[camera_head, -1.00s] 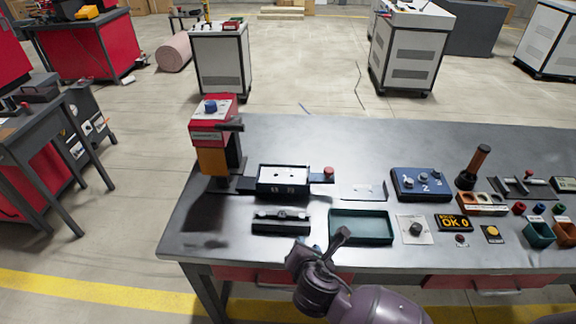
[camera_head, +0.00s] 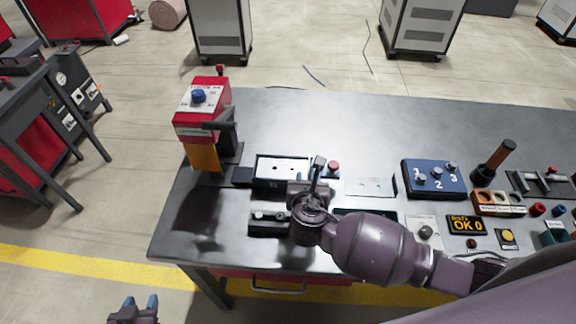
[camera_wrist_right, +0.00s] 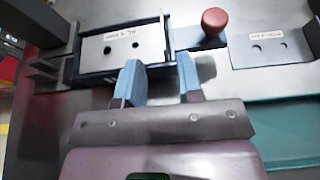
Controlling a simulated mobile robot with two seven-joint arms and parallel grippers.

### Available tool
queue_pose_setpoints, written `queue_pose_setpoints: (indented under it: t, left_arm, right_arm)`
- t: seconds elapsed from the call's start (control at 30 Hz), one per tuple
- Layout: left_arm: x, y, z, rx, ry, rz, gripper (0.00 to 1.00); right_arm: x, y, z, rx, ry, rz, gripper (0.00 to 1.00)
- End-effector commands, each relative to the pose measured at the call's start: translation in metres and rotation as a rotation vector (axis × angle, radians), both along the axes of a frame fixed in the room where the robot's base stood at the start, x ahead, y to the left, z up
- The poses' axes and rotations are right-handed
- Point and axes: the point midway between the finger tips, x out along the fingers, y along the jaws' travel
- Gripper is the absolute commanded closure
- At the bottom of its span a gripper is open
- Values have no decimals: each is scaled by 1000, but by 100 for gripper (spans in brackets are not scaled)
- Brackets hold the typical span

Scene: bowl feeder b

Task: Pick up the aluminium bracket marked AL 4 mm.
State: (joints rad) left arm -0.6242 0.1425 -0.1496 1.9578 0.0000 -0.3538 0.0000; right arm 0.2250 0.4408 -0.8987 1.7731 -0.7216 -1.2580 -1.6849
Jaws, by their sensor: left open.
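A flat light metal plate with two holes and a white label (camera_wrist_right: 122,48) lies in the dark fixture in the right wrist view. It also shows in the head view (camera_head: 284,168). A similar labelled plate (camera_wrist_right: 268,48) lies on the bench to its right, also seen in the head view (camera_head: 370,187). My left gripper (camera_head: 138,306) is open and empty, low at the left, off the bench.
A red knob (camera_wrist_right: 215,20) stands right of the fixture. A red and orange press-like device (camera_head: 203,125) stands at left. A green tray (camera_wrist_right: 290,125) lies close at right. The bench's back is clear.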

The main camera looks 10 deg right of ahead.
Motion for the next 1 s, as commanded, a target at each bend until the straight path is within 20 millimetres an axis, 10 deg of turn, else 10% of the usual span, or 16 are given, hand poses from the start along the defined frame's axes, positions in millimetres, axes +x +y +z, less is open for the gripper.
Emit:
queue_pose_setpoints:
  t: [1.0]
  left_arm:
    - [3, -1, 4, -3, -2, -1, 57]
  right_arm:
    - [63, -22, -29, 2, 0, 0, 66]
